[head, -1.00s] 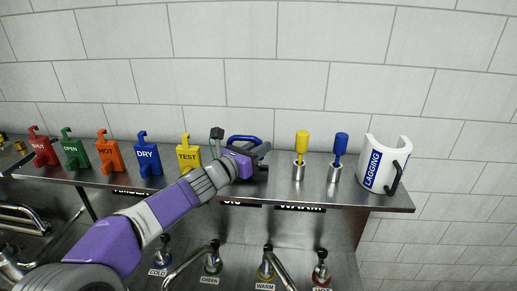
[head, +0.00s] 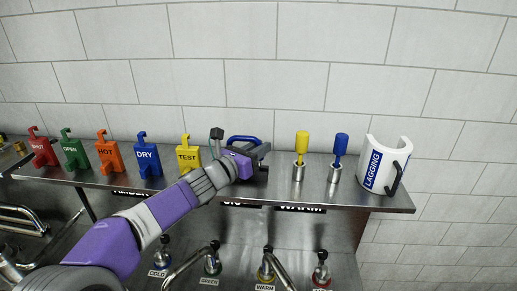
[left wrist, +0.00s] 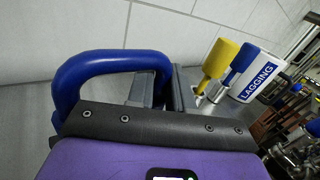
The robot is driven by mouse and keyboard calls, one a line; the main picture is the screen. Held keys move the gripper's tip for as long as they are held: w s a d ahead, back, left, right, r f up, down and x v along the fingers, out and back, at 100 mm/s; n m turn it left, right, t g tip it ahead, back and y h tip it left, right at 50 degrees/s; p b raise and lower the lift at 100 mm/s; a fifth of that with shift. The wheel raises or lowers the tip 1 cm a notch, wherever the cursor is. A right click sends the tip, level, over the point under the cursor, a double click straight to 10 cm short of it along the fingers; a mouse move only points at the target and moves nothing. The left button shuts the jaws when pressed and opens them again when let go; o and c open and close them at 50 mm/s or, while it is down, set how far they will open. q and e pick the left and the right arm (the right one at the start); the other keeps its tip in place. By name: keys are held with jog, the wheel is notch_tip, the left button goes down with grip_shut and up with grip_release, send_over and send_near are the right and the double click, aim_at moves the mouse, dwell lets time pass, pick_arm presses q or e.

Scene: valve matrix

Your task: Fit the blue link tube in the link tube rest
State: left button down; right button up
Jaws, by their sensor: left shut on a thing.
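The blue link tube (head: 243,139) is a bent blue tube at the back of the metal shelf, just beyond my left gripper (head: 258,152). In the left wrist view the tube (left wrist: 105,62) arches up behind the dark gripper body, its left end going down behind it. My left gripper (left wrist: 160,88) is shut on the tube; the fingers are partly hidden by the gripper body. The link tube rest is not clearly seen; my gripper covers that part of the shelf. My right gripper is not in view.
Hanging tags, including the yellow TEST tag (head: 188,155) and blue DRY tag (head: 147,158), stand to the left. A yellow-handled tool (head: 302,146), a blue-handled tool (head: 340,148) and the white LAGGING shell (head: 385,168) stand to the right. Valves and pipes lie below the shelf (head: 320,193).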

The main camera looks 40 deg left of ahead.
pick_arm(q)
jog(key=shift+s+d+f+b, duration=0.25)
jog(key=shift+s+f+b, duration=0.15)
jog(key=shift+b, duration=0.35)
jog(key=shift+s+d+f+b, duration=0.1)
jog(key=shift+s+f+b, duration=0.3)
jog(key=shift+b, duration=0.2)
jog(key=shift+s+d+f+b, duration=0.25)
jog(key=shift+s+f+b, duration=0.2)
jog(key=shift+b, duration=0.2)
jog(key=shift+r, duration=0.1)
jog(key=shift+w+r, duration=0.2)
jog(key=shift+r, duration=0.05)
dwell(0.4)
jog(key=shift+a, duration=0.1)
jog(key=shift+w+a+f+p, duration=0.1)
jog(key=shift+w+a+p, duration=0.25)
jog(key=shift+w, duration=0.3)
jog(key=shift+w+a+p, duration=0.3)
jog(key=shift+w+p, duration=0.05)
jog(key=shift+w, duration=0.25)
jog(key=shift+a, duration=0.1)
